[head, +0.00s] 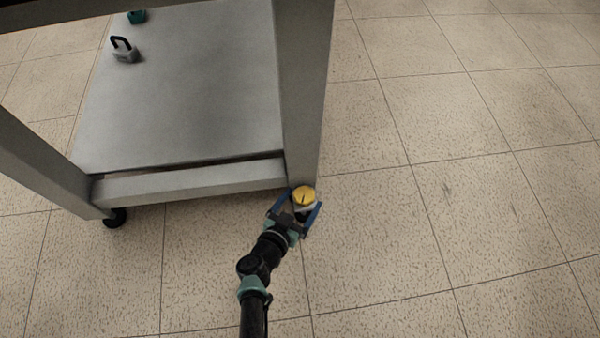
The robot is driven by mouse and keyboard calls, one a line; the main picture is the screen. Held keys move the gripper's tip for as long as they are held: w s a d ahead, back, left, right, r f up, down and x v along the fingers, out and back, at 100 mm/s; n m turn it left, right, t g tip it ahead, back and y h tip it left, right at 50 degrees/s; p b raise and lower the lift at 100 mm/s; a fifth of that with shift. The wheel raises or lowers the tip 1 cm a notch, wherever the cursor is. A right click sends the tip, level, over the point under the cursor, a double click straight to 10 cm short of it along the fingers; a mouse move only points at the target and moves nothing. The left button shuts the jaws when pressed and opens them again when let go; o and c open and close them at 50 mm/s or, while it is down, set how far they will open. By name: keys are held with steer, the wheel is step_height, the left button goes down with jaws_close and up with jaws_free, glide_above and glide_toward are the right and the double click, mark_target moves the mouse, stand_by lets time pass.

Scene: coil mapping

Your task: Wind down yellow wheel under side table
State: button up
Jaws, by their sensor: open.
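The yellow wheel (304,195) sits at the foot of the side table's (138,187) front right leg, low near the floor. A pale part shows just under it. My gripper (305,205) is open, with one blue finger on each side of the yellow wheel. I cannot tell whether the fingers touch it. My arm reaches up to it from the bottom of the picture.
A black caster (115,217) is under the table's front left leg. On the lower shelf (190,90) stand a grey object with a black handle (124,49) and a small teal object (137,17). The tiled floor (450,200) to the right is clear.

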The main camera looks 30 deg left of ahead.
steer(key=shift+a+n+y+b, duration=0.1)
steer(key=shift+n+y+b, duration=0.35)
steer(key=shift+y, duration=0.15)
steer(key=shift+d+f+n+y+b, duration=0.1)
steer(key=shift+d+n+y+b, duration=0.1)
steer(key=shift+n+y+b, duration=0.75)
steer(key=shift+b, duration=0.55)
steer(key=shift+w+d+n+y+b, duration=0.1)
steer(key=shift+d+n+y+b, duration=0.1)
steer(key=shift+n+y+b, duration=0.3)
